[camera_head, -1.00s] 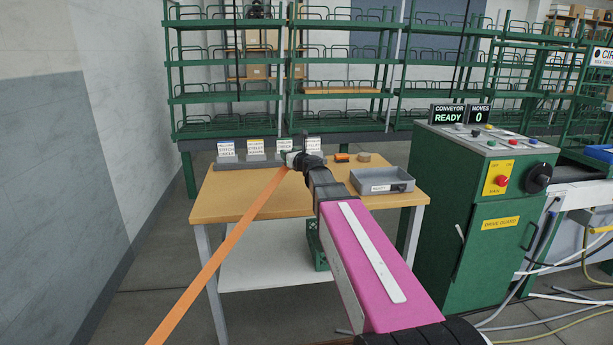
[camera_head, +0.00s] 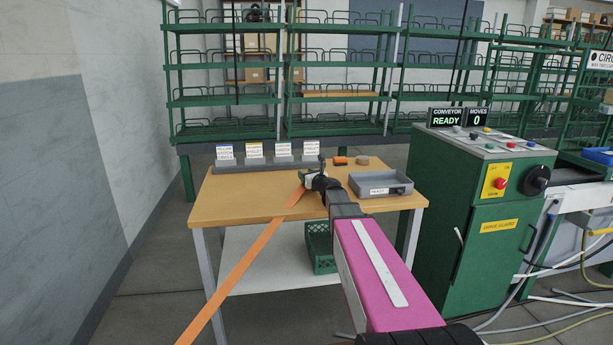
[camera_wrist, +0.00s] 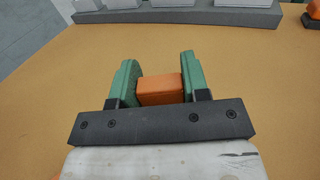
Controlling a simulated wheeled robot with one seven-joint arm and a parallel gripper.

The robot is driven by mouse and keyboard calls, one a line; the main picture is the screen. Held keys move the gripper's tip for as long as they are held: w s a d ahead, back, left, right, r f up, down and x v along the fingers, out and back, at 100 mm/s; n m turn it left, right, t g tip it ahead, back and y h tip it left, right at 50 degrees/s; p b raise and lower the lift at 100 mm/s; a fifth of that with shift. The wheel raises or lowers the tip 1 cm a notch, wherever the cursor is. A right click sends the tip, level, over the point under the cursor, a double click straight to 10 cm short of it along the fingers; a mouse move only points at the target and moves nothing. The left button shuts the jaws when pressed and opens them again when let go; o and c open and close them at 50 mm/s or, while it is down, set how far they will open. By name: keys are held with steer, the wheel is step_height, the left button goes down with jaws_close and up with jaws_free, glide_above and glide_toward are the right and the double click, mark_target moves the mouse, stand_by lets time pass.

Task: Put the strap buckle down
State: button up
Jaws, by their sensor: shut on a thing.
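My gripper (camera_wrist: 159,82) has green fingers shut on an orange block-like piece, the strap buckle (camera_wrist: 160,91). In the head view, my gripper (camera_head: 309,180) is over the back middle of the wooden table (camera_head: 235,205). A long orange strap (camera_head: 245,252) runs from the gripper down to the lower left, past the table's front edge. The buckle itself is mostly hidden by my gripper in the head view. I cannot tell whether it touches the tabletop.
A grey rack (camera_head: 268,165) with several label cards stands along the table's back edge. A grey tray (camera_head: 381,191) is on the right. A small orange item (camera_head: 340,161) and a tan round item (camera_head: 362,161) lie behind it. The table's left side is clear.

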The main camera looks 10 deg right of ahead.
steer(key=shift+f, duration=0.1)
steer(key=o, duration=0.9)
steer(key=shift+c, duration=0.2)
steer(key=shift+o, duration=0.6)
